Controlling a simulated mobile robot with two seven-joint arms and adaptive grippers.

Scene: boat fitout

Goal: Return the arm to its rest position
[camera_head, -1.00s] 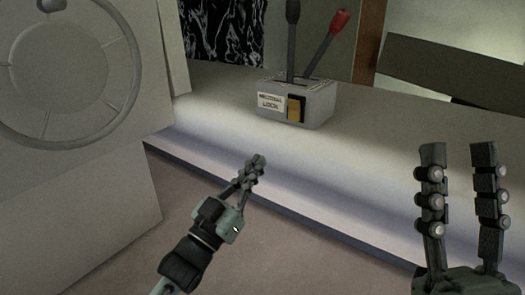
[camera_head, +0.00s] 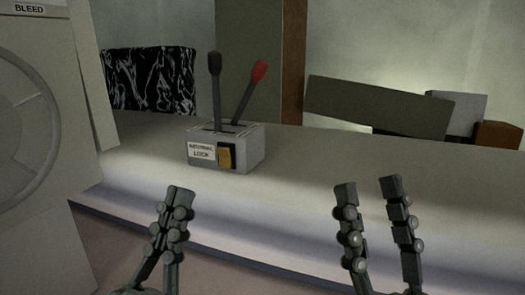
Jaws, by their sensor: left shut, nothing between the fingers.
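My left gripper (camera_head: 178,192) is at the lower left of the head view, pointing up, with its fingers shut and nothing between them. It is in front of the counter edge and below the lever box in the picture, apart from it. My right gripper (camera_head: 368,185) is at the lower right of the middle, fingers pointing up and spread apart, empty. Both arms behind the grippers are out of view.
A panel with a wheel (camera_head: 48,150) stands at left. Boxes (camera_head: 460,110) lie behind at right.

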